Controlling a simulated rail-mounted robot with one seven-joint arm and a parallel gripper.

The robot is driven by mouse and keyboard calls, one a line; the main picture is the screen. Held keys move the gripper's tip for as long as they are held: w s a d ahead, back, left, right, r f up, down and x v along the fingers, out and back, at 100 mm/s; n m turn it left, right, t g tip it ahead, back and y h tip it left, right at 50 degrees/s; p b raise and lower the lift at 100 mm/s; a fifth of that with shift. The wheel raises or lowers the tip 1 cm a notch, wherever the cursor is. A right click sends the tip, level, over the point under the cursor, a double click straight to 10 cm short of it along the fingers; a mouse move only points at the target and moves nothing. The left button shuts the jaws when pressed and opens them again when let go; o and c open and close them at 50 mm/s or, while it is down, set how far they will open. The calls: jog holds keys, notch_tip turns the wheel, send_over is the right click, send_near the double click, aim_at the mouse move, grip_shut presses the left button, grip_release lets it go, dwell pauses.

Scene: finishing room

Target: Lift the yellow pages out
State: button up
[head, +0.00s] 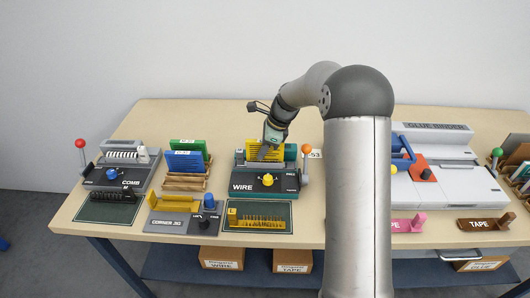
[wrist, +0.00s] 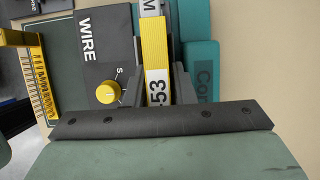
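The yellow pages (head: 263,149) stand upright in the black and teal machine marked WIRE (head: 242,187). In the wrist view the yellow pages (wrist: 157,88) show as a narrow edge with a white label ending in 53. My gripper (head: 268,152) is over the machine at the pages. In the wrist view its dark fingers (wrist: 160,85) stand on either side of the pages, with a thin gap on the right side. The fingers look open around the pages. The fingertips' lower ends are hard to make out.
A yellow dial (wrist: 108,92) and an orange-knobbed lever (head: 306,150) are on the machine. Blue and green pages (head: 185,161) stand in a wooden rack (head: 184,184) to the left. A tray with a yellow comb-like strip (head: 260,222) lies in front. My arm hides part of the table.

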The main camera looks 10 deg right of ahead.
grip_shut()
jog(key=shift+r, duration=0.1)
